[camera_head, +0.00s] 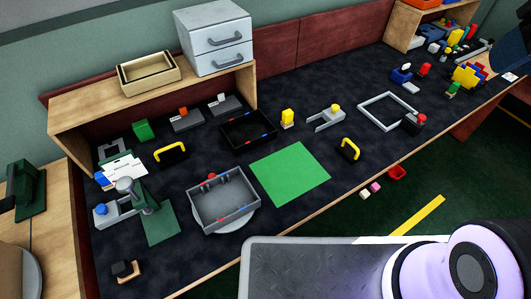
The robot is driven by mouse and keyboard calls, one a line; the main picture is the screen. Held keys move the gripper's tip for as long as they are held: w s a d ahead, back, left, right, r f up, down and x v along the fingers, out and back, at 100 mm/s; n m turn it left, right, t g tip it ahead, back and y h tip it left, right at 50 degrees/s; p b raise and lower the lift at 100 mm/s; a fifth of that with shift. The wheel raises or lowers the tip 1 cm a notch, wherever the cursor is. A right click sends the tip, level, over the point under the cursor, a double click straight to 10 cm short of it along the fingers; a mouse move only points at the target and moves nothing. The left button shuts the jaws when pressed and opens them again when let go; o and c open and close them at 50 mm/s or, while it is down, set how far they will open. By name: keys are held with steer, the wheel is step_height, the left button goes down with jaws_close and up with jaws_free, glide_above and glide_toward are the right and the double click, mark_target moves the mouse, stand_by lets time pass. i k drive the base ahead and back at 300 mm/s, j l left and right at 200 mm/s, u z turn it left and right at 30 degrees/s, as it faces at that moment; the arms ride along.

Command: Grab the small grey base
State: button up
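Several small grey pieces lie on the dark bench, and I cannot tell for sure which one is the small grey base. One grey block (188,124) has an orange part on top, and another grey block (228,106) beside it has a white part on top. A grey forked piece (322,121) with a yellow knob lies right of centre. A grey piece (118,211) with a blue knob lies at the left. My gripper is not in view; only a white and purple part of my arm shows at the lower right.
A grey tray (222,222) rests on a round plate beside a green mat (290,173). A black tray (248,142) is behind. A grey square frame (387,125) lies to the right. A wooden shelf (85,105) with drawers (214,36) stands at the back.

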mark_target(217, 201)
steer(key=u, duration=1.2)
